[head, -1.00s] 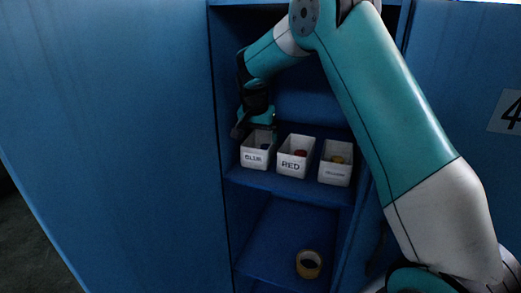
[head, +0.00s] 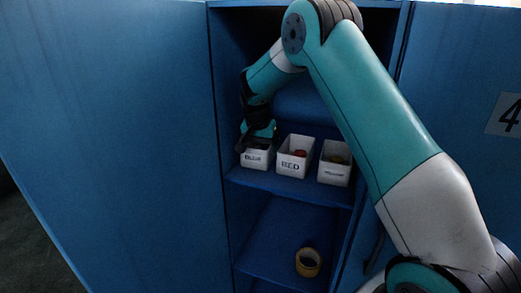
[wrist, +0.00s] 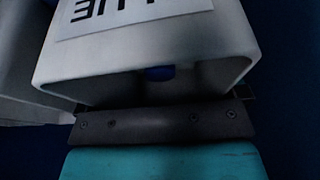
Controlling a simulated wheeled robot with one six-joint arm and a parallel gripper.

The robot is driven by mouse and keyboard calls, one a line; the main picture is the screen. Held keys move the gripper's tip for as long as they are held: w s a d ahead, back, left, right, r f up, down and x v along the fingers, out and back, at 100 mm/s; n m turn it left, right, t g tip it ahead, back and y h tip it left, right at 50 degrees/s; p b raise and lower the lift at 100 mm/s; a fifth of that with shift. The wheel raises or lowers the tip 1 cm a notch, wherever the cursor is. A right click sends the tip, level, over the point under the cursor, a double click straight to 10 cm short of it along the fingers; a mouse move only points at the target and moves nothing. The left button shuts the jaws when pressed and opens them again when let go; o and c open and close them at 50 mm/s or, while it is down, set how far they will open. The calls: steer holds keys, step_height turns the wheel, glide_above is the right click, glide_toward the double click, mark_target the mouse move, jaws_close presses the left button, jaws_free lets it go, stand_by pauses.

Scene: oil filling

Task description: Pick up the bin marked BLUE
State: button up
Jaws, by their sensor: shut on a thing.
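The white bin marked BLUE (head: 256,163) stands upright at the left end of the cabinet shelf, beside the other bins. My gripper (head: 257,145) reaches down from above and is shut on the bin's upper rim. The bin appears to still rest on the shelf. In the wrist view the bin (wrist: 200,40) fills the upper part, with its label upside down and partly cut off. A dark jaw of my gripper (wrist: 165,122) lies across the bin there. The bin's contents are mostly hidden by the gripper.
The white RED bin (head: 291,165) stands close to the right, with a red item inside. A third labelled white bin (head: 334,174) stands further right. A yellow tape roll (head: 308,263) lies on the lower shelf. The blue cabinet's left wall (head: 222,120) is close to the gripper.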

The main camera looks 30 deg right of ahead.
steer(key=shift+d+r, duration=0.1)
steer(key=shift+r, duration=0.1)
step_height(320, 180, up, 7)
steer(key=shift+s+f+b, duration=0.1)
steer(key=shift+f+b, duration=0.05)
steer(key=shift+b, duration=0.8)
steer(key=s+d+b, duration=0.4)
steer(key=s+d, duration=0.8)
steer(key=s, duration=0.3)
steer(key=shift+s+b, duration=0.25)
steer(key=shift+b, duration=0.1)
